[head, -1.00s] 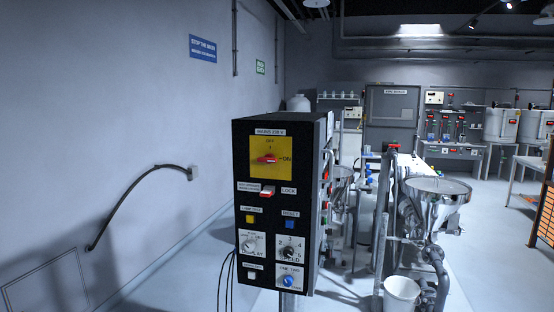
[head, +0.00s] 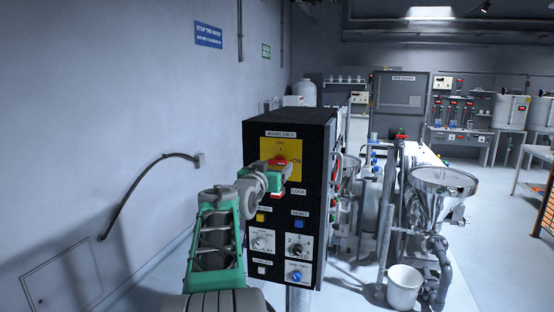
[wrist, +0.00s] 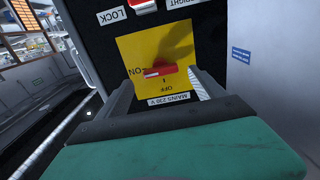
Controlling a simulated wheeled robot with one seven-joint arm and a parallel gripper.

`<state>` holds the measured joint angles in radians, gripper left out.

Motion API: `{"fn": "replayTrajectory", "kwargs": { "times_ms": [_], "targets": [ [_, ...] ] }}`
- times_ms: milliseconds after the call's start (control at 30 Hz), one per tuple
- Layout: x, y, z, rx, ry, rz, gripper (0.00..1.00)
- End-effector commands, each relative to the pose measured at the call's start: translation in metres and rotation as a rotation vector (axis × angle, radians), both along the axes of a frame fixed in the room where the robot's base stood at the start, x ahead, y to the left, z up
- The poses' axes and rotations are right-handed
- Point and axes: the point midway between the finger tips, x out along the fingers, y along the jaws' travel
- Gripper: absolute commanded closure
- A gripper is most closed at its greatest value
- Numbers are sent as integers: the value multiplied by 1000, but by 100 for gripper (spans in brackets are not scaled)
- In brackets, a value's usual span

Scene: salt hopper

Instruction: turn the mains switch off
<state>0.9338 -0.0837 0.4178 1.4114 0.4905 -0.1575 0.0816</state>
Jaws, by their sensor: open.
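The mains switch is a red rotary handle (head: 281,159) on a yellow plate (head: 297,150), high on the front of a black control box (head: 318,135). In the wrist view, which is turned over, the red handle (wrist: 160,72) lies about level and points towards ON. OFF is printed below it there, on the yellow plate (wrist: 135,47). My gripper (head: 280,170) is in front of the plate and partly hides it. In the wrist view my gripper (wrist: 160,83) is open, one finger to each side of the handle. I cannot tell whether either finger touches it.
A red lock switch (wrist: 143,5) sits close by on the same panel. Below are a blue button (head: 299,224), a yellow button (head: 261,217) and several knobs. A wall (head: 130,100) stands left. A steel hopper (head: 444,182) and white bucket (head: 404,287) are right.

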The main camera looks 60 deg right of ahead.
Motion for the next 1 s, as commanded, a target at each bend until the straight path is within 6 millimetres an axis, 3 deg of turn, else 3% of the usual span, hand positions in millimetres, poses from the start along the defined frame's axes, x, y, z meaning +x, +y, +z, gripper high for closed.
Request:
{"fn": "replayTrajectory", "kwargs": {
  "times_ms": [233, 567, 1000],
  "targets": [
    [8, -45, 2, 4, 2, 1, 22],
    [10, -54, 0, 2, 0, 3, 22],
    [10, -54, 0, 3, 0, 3, 56]
  ]
}}
